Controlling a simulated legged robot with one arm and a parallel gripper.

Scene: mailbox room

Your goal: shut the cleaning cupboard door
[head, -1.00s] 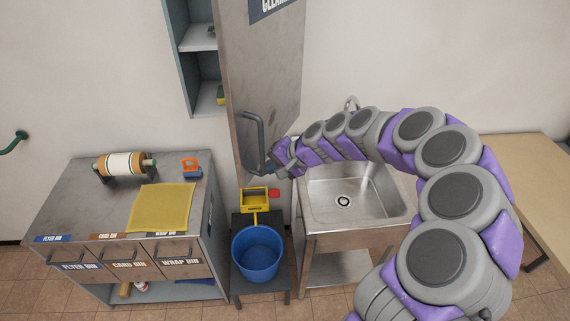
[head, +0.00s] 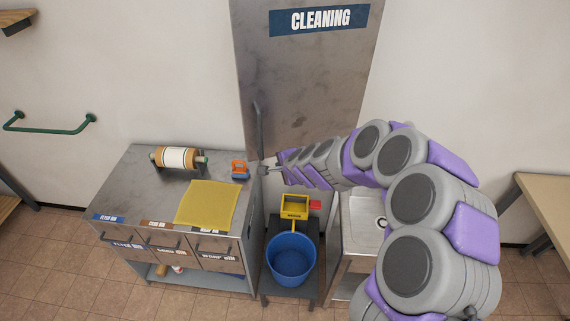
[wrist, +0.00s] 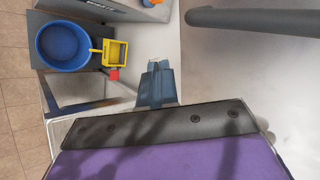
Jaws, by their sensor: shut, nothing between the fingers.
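The cleaning cupboard door (head: 310,85) is a grey metal panel with a blue CLEANING sign (head: 320,19). It faces me almost squarely in the head view and hides the cupboard's shelves. I cannot tell whether it is flush with its frame. Its dark bar handle (head: 259,130) stands out near the left edge. My gripper (head: 262,171) is shut and empty, close to the handle's lower end. In the wrist view my gripper (wrist: 160,64) points up the picture, with a grey bar (wrist: 255,21), likely the handle, at upper right, apart from the fingers.
A metal bin counter (head: 150,195) with a yellow cloth (head: 206,204) and a tape roll (head: 180,158) stands at left. A blue bucket (head: 291,260) and yellow wringer (head: 298,207) sit below the door. A sink (head: 362,224) is partly behind my arm.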

